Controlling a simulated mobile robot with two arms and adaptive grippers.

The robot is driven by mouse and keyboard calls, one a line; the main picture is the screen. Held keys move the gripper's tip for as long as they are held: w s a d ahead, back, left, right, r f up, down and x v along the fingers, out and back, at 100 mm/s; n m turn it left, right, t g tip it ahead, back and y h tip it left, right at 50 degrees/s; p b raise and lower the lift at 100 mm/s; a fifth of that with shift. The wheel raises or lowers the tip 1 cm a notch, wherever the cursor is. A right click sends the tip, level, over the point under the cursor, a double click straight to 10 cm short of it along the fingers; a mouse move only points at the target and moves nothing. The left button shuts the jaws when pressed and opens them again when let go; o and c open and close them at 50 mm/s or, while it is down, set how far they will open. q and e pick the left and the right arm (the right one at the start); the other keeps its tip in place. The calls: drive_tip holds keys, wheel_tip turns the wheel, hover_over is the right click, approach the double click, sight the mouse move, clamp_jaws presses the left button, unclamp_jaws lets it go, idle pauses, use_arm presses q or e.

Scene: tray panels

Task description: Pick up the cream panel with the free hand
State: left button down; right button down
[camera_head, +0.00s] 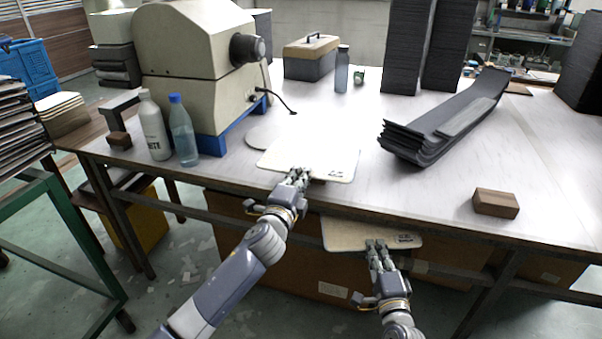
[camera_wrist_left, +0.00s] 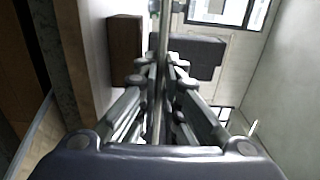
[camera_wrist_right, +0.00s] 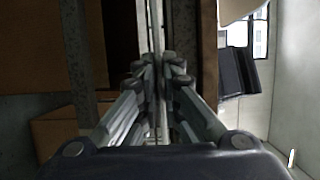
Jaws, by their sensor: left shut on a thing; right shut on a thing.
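A pale cream panel (camera_head: 325,160) with a small dark mark at its right corner is at the table's front edge. My left gripper (camera_head: 298,176) is shut on its near edge; the panel shows edge-on between the fingers in the left wrist view (camera_wrist_left: 160,75). A second cream panel (camera_head: 345,234), also with a dark mark at its right, is in front of the table, lower than the tabletop. My right gripper (camera_head: 376,246) is shut on its near edge. It shows as a thin edge in the right wrist view (camera_wrist_right: 157,35).
The table (camera_head: 440,185) holds a large cream machine (camera_head: 190,60), two bottles (camera_head: 183,132), a stack of dark curved trays (camera_head: 430,140) and a brown block (camera_head: 495,203). The table's front edge is just behind my right panel. Cardboard boxes (camera_head: 290,265) stand below.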

use_arm(q)
drive_tip(key=s+a+r+p, duration=0.2)
drive_tip(key=s+r+p, duration=0.1)
drive_tip(key=s+p, duration=0.3)
drive_tip(key=shift+s+r, duration=0.3)
drive_tip(key=shift+r, duration=0.1)
idle(0.5)
